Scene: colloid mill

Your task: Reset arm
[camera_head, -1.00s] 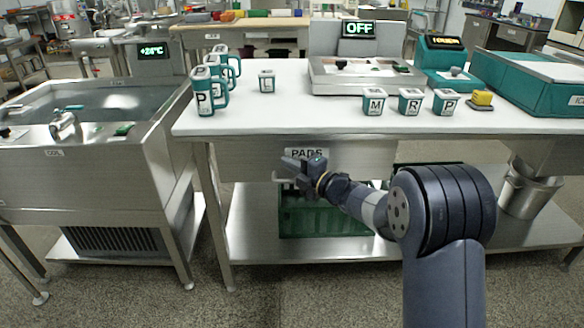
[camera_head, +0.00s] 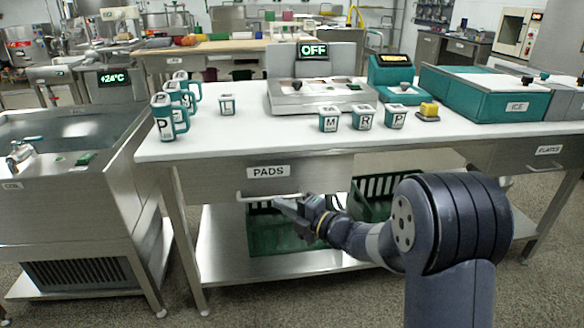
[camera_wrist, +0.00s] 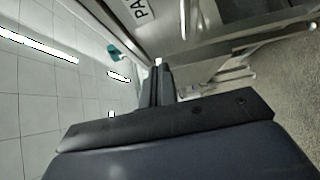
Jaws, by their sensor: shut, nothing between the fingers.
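My gripper (camera_head: 284,205) is in front of the table, below the drawer labelled PADS (camera_head: 300,174) and near its bar handle (camera_head: 262,198). Its fingers are shut with nothing between them. I cannot tell from the head view whether it touches the handle. In the wrist view the shut fingers (camera_wrist: 162,85) point towards the drawer front, with part of the PADS label at the top. My arm reaches in from the lower right.
Green crates (camera_head: 275,236) stand on the lower shelf. A steel basin unit (camera_head: 75,200) is at left.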

